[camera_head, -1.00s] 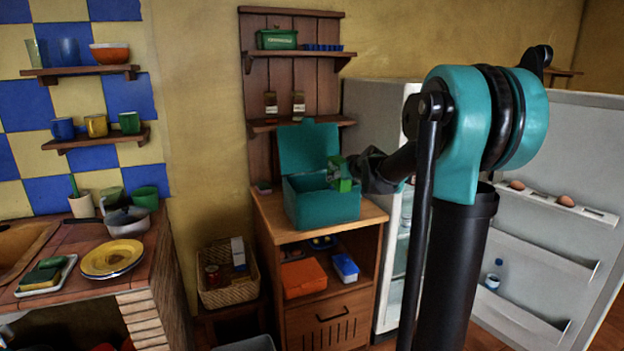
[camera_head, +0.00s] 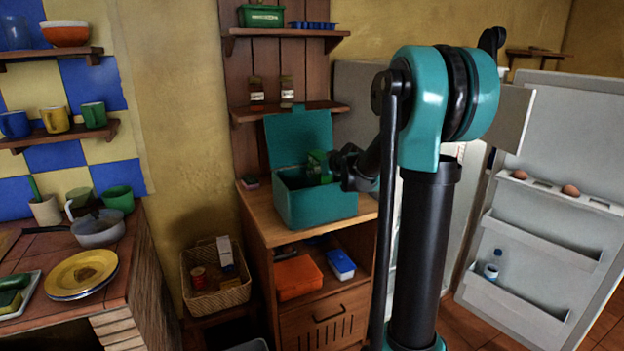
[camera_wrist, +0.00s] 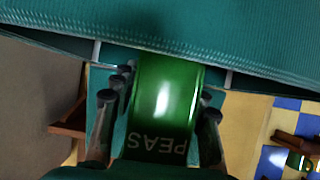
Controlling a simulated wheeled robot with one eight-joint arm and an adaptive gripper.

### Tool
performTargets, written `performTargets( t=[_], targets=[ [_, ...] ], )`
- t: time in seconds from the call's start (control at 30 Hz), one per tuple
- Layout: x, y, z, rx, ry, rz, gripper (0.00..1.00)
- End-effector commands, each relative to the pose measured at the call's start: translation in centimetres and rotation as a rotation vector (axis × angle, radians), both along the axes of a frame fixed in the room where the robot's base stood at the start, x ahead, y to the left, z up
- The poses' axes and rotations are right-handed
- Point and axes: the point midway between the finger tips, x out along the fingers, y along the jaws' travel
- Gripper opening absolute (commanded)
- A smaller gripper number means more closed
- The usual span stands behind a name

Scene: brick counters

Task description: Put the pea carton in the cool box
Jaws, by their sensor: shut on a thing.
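The cool box (camera_head: 318,208) is a teal box with its lid (camera_head: 298,138) raised open, on top of a wooden cabinet. My gripper (camera_head: 332,169) reaches in from the right, at the box's open top. It is shut on the green pea carton (camera_head: 318,165), which appears over the opening in front of the lid. In the wrist view, the carton (camera_wrist: 165,95) reads "PEAS" upside down between the fingers of my gripper (camera_wrist: 166,88). The cool box (camera_wrist: 180,30) fills the top of that view. The inside of the box is mostly hidden.
An open fridge door (camera_head: 555,170) stands to the right, behind my arm. A wall shelf (camera_head: 290,112) with jars is above the box. An orange box (camera_head: 299,278) and a blue box (camera_head: 341,264) lie on the cabinet's lower shelf. A wicker basket (camera_head: 215,290) stands left.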

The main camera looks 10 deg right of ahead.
Motion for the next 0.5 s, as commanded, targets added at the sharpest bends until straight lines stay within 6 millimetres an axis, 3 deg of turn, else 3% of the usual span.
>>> performTargets(
  t=[0.2,0.5],
  targets=[
    [0.00,0.00,-1.25,0.000,0.000,0.000,0.03],
    [-0.02,0.00,-1.39,0.000,0.000,0.000,0.03]
  ],
)
